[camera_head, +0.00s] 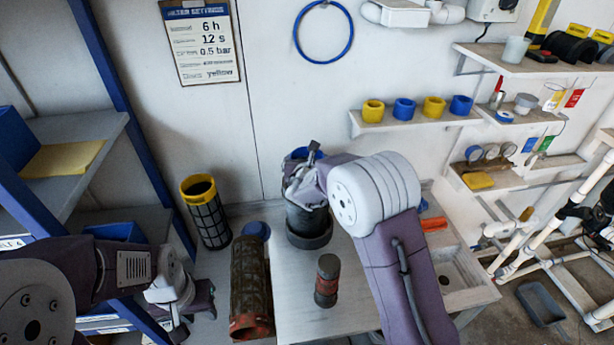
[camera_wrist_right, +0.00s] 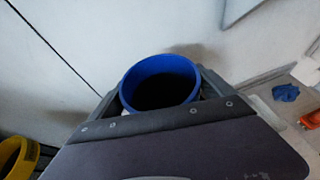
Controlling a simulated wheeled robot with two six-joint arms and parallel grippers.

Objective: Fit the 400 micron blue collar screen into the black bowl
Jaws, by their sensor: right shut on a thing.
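The blue collar screen shows its blue rim (camera_head: 297,154) in the head view, partly hidden by my right gripper (camera_head: 305,185). In the right wrist view its round blue collar (camera_wrist_right: 160,80) sits between the fingers of my right gripper (camera_wrist_right: 160,100), which is shut on it. Its dark body goes down into the black bowl (camera_head: 310,242) on the bench, looking about upright. I cannot tell how deep it sits. Any micron marking is unreadable. My left gripper (camera_head: 190,312) is low at the left, empty, its fingers apart, beside the rusty-ended screen.
A yellow collar screen (camera_head: 206,212) stands left of the bowl. A dirty brown cylinder screen (camera_head: 250,287) stands in front of it, and a small dark-red canister (camera_head: 327,281) on the bench (camera_head: 295,300). A blue shelf rack (camera_head: 130,110) bounds the left. A sink (camera_head: 458,268) is at right.

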